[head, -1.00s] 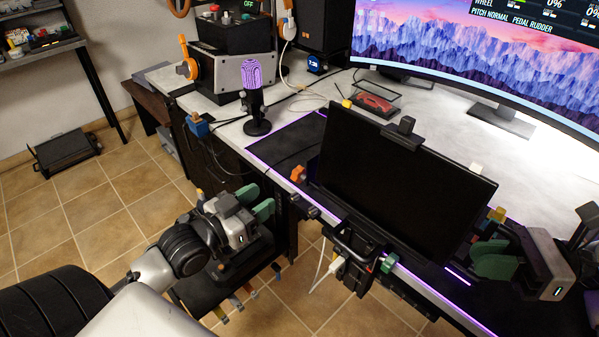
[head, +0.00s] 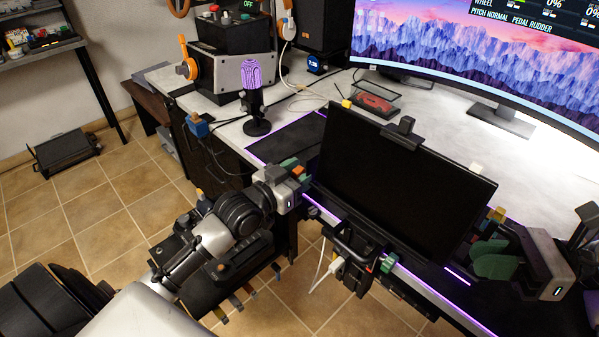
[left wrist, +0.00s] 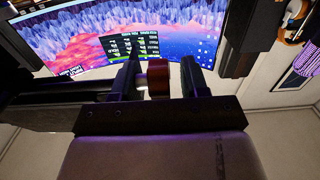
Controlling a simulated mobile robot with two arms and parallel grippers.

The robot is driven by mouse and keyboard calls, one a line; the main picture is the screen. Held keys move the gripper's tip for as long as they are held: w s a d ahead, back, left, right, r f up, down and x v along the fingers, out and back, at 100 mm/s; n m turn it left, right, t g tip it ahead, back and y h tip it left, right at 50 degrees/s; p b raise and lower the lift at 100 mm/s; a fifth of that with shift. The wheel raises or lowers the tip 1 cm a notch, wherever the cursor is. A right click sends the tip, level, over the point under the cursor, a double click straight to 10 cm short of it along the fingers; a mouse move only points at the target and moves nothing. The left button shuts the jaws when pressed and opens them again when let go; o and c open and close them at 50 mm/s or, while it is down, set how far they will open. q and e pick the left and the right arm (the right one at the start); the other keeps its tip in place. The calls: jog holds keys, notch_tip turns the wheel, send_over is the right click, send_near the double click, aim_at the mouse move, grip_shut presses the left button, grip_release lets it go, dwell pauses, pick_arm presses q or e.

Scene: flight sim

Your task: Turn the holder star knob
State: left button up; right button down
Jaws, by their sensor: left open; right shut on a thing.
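The orange star knob (head: 299,170) is at the left end of the dark panel (head: 400,185) on the desk, partly hidden by my left gripper (head: 297,172). My left gripper is open at the knob, a finger to either side. In the left wrist view a reddish-brown rounded piece (left wrist: 158,77), seemingly the knob, shows between the dark fingers; I cannot tell whether they touch it. My right gripper (head: 482,258), with green fingers, is shut at the panel's right side; what it holds is hidden.
A large curved monitor (head: 500,60) stands behind. A purple microphone (head: 252,85) stands on the desk at the left. A black bracket with a handle (head: 355,240) and a white plug (head: 338,264) hangs at the desk's front edge. Free floor lies at the left.

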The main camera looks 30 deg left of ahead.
pick_arm(q)
grip_shut()
dwell(0.4)
jog(key=t+h, duration=0.1)
jog(key=t, duration=0.4)
jog(key=shift+f, duration=0.1)
jog(key=shift+s+a+t+h, duration=0.1)
jog(key=shift+t+h, duration=0.6)
jog(key=shift+t, duration=1.2)
jog(key=shift+f, duration=0.1)
grip_release()
